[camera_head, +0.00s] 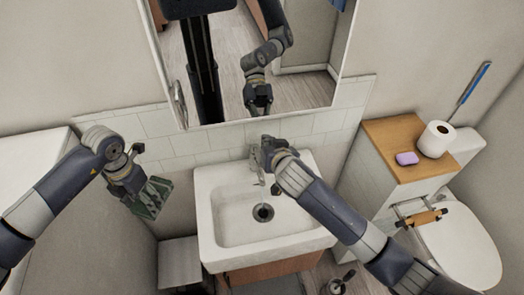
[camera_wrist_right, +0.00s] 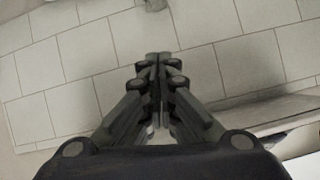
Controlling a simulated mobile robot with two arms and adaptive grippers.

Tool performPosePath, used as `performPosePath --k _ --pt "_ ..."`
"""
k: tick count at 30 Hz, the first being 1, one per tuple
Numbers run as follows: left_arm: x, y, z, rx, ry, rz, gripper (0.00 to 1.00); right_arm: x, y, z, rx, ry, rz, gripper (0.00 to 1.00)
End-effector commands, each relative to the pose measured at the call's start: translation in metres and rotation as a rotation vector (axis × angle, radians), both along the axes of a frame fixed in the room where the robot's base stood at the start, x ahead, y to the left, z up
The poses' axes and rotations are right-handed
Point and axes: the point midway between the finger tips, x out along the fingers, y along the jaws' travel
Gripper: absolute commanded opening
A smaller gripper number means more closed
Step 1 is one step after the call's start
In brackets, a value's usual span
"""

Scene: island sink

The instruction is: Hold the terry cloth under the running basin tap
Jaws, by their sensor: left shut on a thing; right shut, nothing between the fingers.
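The white basin (camera_head: 215,225) is in the middle of the head view, with a dark drain in its bottom. The tap (camera_head: 262,176) stands at its back edge, partly hidden by my right gripper. I cannot tell whether water runs. My left gripper (camera_head: 143,192) is shut on the dark green terry cloth (camera_head: 153,198), held in the air left of the basin and apart from it. My right gripper (camera_head: 262,152) is at the tap, its fingers shut with nothing between them; whether it touches the tap is unclear. The right wrist view shows its closed fingers (camera_wrist_right: 158,62) before wall tiles.
A mirror (camera_head: 300,95) above the basin reflects my arm. To the right, a wooden-topped cabinet (camera_head: 385,133) bears a purple soap (camera_head: 407,158) and a toilet roll (camera_head: 436,139), beside a toilet (camera_head: 465,245). The space over the basin's front left is clear.

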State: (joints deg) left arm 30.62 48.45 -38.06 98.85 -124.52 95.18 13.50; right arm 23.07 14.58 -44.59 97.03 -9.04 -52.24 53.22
Motion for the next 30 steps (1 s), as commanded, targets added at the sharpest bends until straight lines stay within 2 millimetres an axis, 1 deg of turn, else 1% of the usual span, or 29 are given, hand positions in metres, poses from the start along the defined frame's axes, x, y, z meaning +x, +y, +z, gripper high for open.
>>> performPosePath --k 1,3,8,12,15,20,30 --pt "0.000 0.000 0.000 0.000 0.000 0.000 0.35 0.008 0.002 -0.004 -0.002 0.000 0.000 0.00" --pt "0.000 0.000 0.000 0.000 0.000 -0.001 0.35 0.018 0.004 -0.009 -0.001 0.000 -0.001 0.00" --pt "0.000 0.000 0.000 0.000 0.000 -0.001 0.35 0.037 0.009 -0.021 -0.001 0.001 -0.002 0.00" --pt "0.000 0.000 0.000 0.000 0.000 -0.001 0.35 0.030 0.012 -0.042 -0.001 0.004 0.001 0.00" --pt "0.000 0.000 -0.008 0.000 0.000 -0.001 0.35 0.027 0.014 -0.054 -0.002 0.001 0.001 0.00" --pt "0.000 0.000 -0.010 0.000 0.000 -0.001 0.35 0.025 0.015 -0.060 0.000 0.001 0.000 0.00" --pt "0.000 0.000 -0.011 0.000 0.000 -0.001 0.35 0.024 0.015 -0.060 0.000 0.001 0.000 0.00"
